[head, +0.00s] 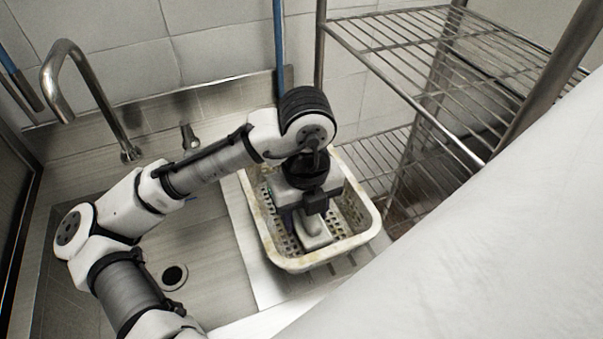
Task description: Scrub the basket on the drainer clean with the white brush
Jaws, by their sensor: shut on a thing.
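The basket (295,263) is off-white, perforated and stands on the drainer (262,284) right of the sink bowl. Brownish stains show along its rim and walls. My gripper (314,222) points down inside the basket and is shut on the white brush (315,234), which is low in the basket near its floor. My wrist hides most of the brush and the back of the basket. I cannot tell whether the bristles touch the basket floor.
A steel sink bowl with a drain hole (173,277) lies left of the basket, with a curved tap (85,80) behind it. A wire shelf rack (430,45) stands close on the right. A large pale surface fills the lower right.

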